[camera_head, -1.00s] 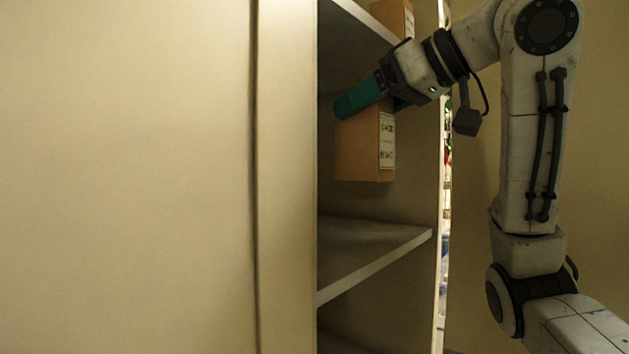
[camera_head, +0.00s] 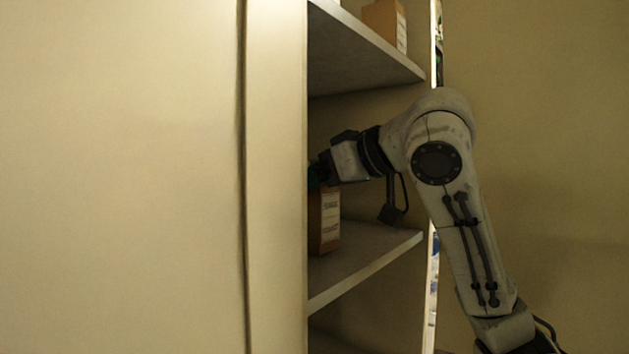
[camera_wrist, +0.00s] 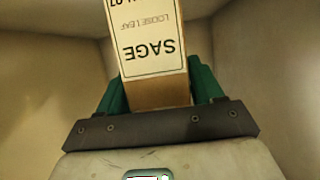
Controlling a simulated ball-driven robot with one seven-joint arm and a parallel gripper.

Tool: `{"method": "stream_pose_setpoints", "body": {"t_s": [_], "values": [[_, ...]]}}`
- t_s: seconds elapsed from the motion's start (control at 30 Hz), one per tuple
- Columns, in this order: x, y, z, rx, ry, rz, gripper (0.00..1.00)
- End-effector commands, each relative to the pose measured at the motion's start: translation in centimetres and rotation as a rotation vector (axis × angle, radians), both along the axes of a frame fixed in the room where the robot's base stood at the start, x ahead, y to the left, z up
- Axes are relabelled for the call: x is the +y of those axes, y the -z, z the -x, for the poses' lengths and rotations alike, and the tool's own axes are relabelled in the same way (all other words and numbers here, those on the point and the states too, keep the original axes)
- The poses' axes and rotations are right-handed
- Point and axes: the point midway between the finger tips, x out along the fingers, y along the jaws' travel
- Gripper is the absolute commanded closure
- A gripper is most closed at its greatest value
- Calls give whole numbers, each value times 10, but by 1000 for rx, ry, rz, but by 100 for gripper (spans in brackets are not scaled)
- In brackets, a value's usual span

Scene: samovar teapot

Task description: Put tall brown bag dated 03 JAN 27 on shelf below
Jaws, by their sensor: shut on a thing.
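The brown bag (camera_head: 327,222) with a white label is low over the middle shelf (camera_head: 362,262), partly hidden behind the cabinet's side panel in the head view. I cannot tell whether its base touches the shelf. In the wrist view the bag (camera_wrist: 158,95) stands between the green fingers; its label reads SAGE, LOOSE LEAF, with a date ending in 27 cut off at the edge. My gripper (camera_wrist: 160,88) is shut on the bag. In the head view the fingers of my gripper (camera_head: 316,176) are mostly hidden by the panel.
Another brown bag (camera_head: 385,24) with a white label stands on the upper shelf (camera_head: 365,62). The cabinet's pale side panel (camera_head: 277,180) closes off the left. The middle shelf's visible right part is bare.

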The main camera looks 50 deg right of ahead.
Motion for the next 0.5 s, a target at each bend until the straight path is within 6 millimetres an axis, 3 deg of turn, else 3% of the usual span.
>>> {"method": "stream_pose_setpoints", "body": {"t_s": [0.27, 0.3, 0.5], "values": [[0, 3, 0, 0, -1, 0, 69], [0, 3, 0, 1, -1, 0, 32], [0, 2, 0, 1, 0, 0, 13]]}}
